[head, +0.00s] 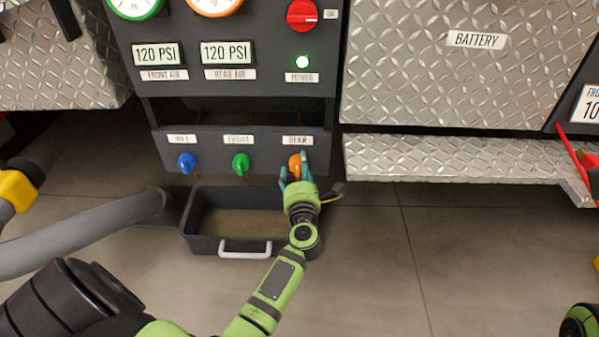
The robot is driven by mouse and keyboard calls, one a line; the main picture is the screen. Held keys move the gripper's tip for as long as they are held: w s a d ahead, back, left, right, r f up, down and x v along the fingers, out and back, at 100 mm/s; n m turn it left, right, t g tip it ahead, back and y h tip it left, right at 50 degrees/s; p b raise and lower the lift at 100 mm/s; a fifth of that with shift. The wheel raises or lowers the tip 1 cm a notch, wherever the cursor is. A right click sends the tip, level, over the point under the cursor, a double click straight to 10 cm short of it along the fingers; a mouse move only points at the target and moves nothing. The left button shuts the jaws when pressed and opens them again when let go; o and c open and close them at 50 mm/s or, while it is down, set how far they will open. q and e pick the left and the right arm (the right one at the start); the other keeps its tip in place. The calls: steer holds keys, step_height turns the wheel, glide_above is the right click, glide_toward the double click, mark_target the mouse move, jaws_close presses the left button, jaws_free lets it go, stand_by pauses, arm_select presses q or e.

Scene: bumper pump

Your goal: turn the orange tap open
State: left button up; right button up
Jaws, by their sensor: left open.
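The orange tap (294,162) sits at the right end of a dark panel, under a label that seems to read REAR. My left gripper (296,172) is at this tap, coming from below. Its teal fingers are open, one on each side of the tap's lower part. I cannot tell whether they touch it. The fingers hide part of the tap, so its exact angle is hard to read. My right gripper is not in view.
A blue tap (187,162) and a green tap (240,162) are on the same panel. Below is a dark open tray (203,245) with a pale handle. A grey hose (90,237) lies left. Diamond-plate metal (450,160) stands right. The floor between is clear.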

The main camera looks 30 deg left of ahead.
arm_select(q)
steer(key=shift+w+a, duration=0.25)
steer(key=shift+w, duration=0.05)
steer(key=c, duration=1.1)
steer(key=shift+c, duration=0.2)
